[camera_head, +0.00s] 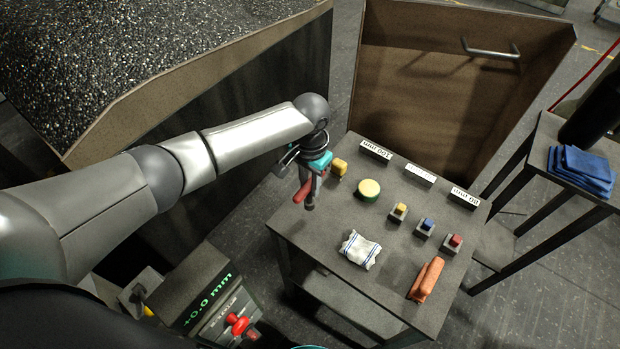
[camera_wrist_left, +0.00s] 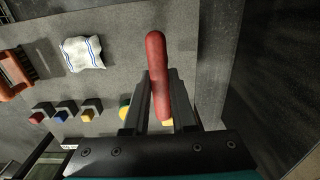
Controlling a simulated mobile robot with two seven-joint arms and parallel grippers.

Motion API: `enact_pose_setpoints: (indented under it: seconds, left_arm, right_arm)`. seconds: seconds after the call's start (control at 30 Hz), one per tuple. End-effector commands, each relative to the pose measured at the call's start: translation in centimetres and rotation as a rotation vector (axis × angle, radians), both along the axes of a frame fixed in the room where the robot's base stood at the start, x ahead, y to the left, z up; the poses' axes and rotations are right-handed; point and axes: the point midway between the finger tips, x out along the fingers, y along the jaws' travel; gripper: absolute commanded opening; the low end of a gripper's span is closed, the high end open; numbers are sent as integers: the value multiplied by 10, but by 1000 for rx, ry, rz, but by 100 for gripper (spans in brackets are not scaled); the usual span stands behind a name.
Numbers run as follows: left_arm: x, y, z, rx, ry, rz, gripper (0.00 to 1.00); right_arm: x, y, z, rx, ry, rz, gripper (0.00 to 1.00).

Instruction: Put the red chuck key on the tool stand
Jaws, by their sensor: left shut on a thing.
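My left gripper (camera_head: 311,178) is shut on the red chuck key (camera_head: 302,192) and holds it over the left edge of the grey table (camera_head: 315,238). In the left wrist view the key (camera_wrist_left: 156,55) shows as a rounded red bar between the two dark fingers of my left gripper (camera_wrist_left: 160,78). The key's lower end is hidden by the gripper. I cannot tell which thing is the tool stand. My right gripper is not in view.
Large bins stand beyond and left.

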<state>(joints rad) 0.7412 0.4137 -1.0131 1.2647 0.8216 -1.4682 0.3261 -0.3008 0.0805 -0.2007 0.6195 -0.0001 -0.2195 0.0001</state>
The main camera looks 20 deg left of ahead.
Motion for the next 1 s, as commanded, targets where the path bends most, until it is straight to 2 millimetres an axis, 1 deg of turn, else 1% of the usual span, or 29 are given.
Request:
enact_pose_setpoints:
  seconds: [0.03, 0.2, 0.4, 0.6, 0.87, 0.9, 1.0]
  left_arm:
    - [1, -1, -7, -2, -2, 1, 0]
    - [0, -1, -23, -2, 0, -1, 0]
    - [1, -1, -36, -2, -2, 0, 0]
    - [1, -1, -41, -2, -2, -1, 0]
    - [1, -1, -41, -2, -2, -1, 0]
    - [1, -1, -41, -2, -2, -1, 27]
    - [1, -1, -41, -2, -2, -1, 38]
  right_arm:
    - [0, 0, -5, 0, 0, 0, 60]
    - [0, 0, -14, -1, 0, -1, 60]
    - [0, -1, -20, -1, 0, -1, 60]
    - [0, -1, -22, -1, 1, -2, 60]
    - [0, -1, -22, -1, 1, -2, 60]
    - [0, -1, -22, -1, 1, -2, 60]
    - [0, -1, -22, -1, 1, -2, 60]
